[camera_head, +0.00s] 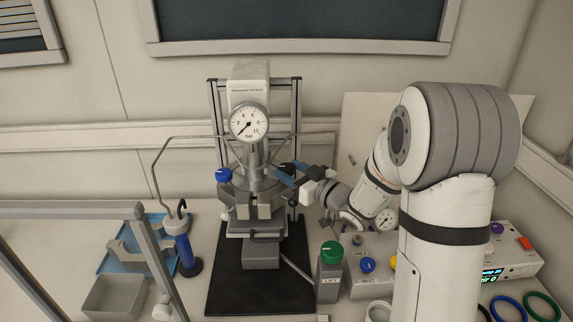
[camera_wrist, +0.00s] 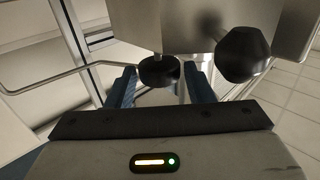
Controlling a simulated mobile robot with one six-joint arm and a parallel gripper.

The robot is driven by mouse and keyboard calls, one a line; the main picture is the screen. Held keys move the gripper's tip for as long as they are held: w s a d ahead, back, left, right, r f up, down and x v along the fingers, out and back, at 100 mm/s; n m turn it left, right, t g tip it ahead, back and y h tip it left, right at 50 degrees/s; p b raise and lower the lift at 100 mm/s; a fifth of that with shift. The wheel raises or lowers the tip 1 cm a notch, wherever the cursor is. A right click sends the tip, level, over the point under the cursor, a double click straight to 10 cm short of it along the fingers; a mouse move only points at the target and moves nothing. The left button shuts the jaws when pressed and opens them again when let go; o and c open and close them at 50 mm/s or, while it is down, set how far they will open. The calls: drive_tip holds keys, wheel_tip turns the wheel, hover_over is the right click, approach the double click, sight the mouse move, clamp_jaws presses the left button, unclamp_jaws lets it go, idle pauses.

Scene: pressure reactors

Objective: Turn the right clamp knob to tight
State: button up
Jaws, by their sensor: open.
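The pressure reactor (camera_head: 249,190) stands on a black mat, with a round dial gauge (camera_head: 249,122) on top. A blue knob (camera_head: 223,175) is on its left side. My gripper (camera_head: 290,174) is at the reactor's right side, its blue fingers beside a small dark knob (camera_head: 286,167), apparently the right clamp knob and partly hidden. In the wrist view, my gripper (camera_wrist: 161,88) is open, with a dark round knob (camera_wrist: 159,72) between and slightly beyond the fingertips. I cannot tell whether either finger touches it. The knob's setting is not readable.
A second black knob (camera_wrist: 243,55) is close to the right finger in the wrist view. Bent metal tubes flank the reactor. A blue tray (camera_head: 117,262) lies left.

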drive_tip(key=shift+x, duration=1.05)
drive_tip(key=shift+c, duration=0.2)
drive_tip(key=c, duration=0.6)
drive_tip(key=shift+f+m+t+h+b, duration=0.2)
drive_tip(key=shift+m+t+h+b, duration=0.1)
drive_tip(key=shift+b, duration=0.4)
drive_tip(key=shift+c, duration=0.2)
drive_tip(key=shift+r+m+t+h+b, duration=0.2)
drive_tip(key=shift+m+t+h+b, duration=0.3)
drive_tip(key=shift+h+b, duration=0.15)
drive_tip(key=o, duration=0.7)
